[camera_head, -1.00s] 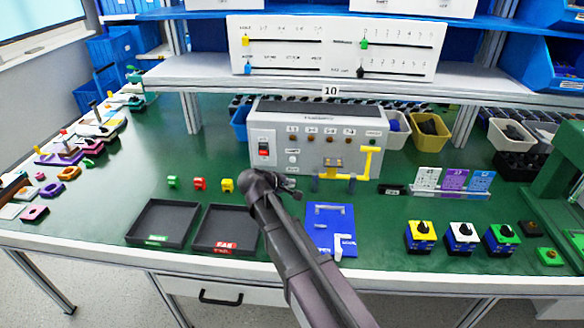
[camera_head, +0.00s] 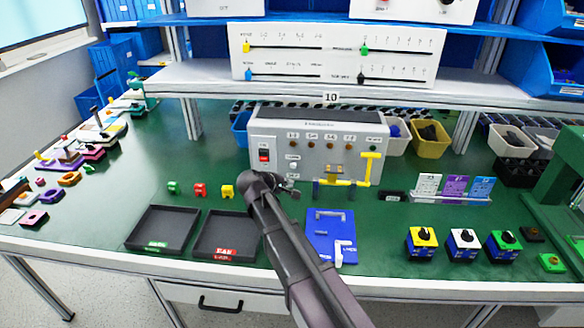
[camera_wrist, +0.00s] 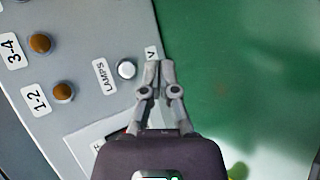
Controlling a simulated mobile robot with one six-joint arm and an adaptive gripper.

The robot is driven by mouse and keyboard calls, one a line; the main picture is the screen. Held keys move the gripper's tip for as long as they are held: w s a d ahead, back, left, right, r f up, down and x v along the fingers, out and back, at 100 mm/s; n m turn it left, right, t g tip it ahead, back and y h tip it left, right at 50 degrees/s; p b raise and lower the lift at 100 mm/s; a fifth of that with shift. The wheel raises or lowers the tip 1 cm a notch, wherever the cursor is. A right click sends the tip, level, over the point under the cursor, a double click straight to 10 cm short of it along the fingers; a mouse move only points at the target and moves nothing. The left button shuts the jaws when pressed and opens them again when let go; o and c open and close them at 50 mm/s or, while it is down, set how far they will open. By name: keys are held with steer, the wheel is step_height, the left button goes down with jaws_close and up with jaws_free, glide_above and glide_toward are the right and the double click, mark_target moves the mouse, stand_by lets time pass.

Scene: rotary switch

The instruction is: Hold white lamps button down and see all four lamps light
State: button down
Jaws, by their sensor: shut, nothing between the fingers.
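The white lamps button (camera_wrist: 127,69) sits beside its LAMPS label on the grey test box. It also shows as a small white spot on the box front in the head view (camera_head: 293,166). My gripper (camera_wrist: 160,66) is shut and empty. In the wrist view its fingertips appear just right of the button, by the panel edge, and do not cover it; contact cannot be told. In the head view my gripper (camera_head: 294,187) is low in front of the box's left part. The 1-2 lamp (camera_wrist: 63,92) and 3-4 lamp (camera_wrist: 40,43) look dull brown, unlit. The row of lamps (camera_head: 330,146) also looks brown.
A red rocker switch (camera_head: 264,155) is on the box's left. A yellow handle (camera_head: 368,170) projects at its right. A blue fixture (camera_head: 318,240) and dark trays (camera_head: 165,229) lie in front. A shelf (camera_head: 205,82) overhangs behind.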

glide_toward(297, 169)
steer(key=shift+w+d+f, duration=0.6)
steer(key=shift+d+f, duration=0.1)
steer(key=shift+f, duration=0.15)
steer(key=shift+w+d+f, duration=0.65)
steer(key=shift+d+f, duration=0.1)
steer(key=shift+f, duration=0.15)
steer(key=shift+w, duration=0.85)
stand_by(5.1)
